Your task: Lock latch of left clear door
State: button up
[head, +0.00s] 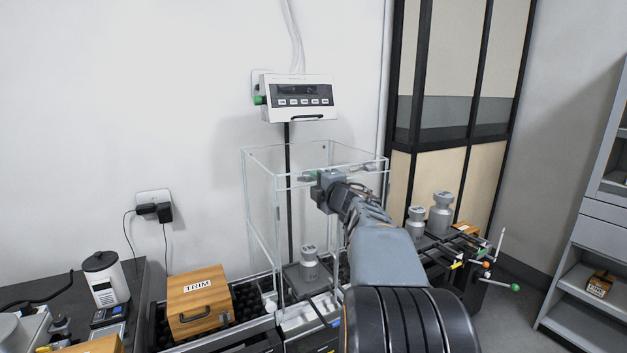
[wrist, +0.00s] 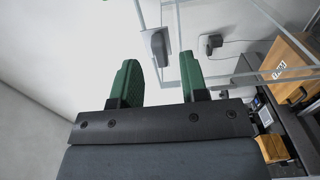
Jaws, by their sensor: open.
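The clear draft enclosure (head: 246,200) stands on the weighing table, with clear panels and pale edges. My gripper (head: 318,176) is at its upper part in the head view, where the arm hides some of the right side. In the wrist view my gripper (wrist: 170,58) has two green fingers spread apart with nothing between them. A grey weight (head: 309,264) stands inside the enclosure.
A display box (head: 297,98) hangs on the wall above. A wooden TRIM box (head: 199,301) stands left of the enclosure. More grey weights (head: 441,213) and a rack with coloured knobs (head: 486,265) are to the right. A wall socket with plugs (head: 155,211) is at left.

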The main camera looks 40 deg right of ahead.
aim_at(311, 178)
jog(key=shift+w+d, duration=0.15)
jog(key=shift+w, duration=1.1)
jog(key=shift+c, duration=0.3)
grip_shut()
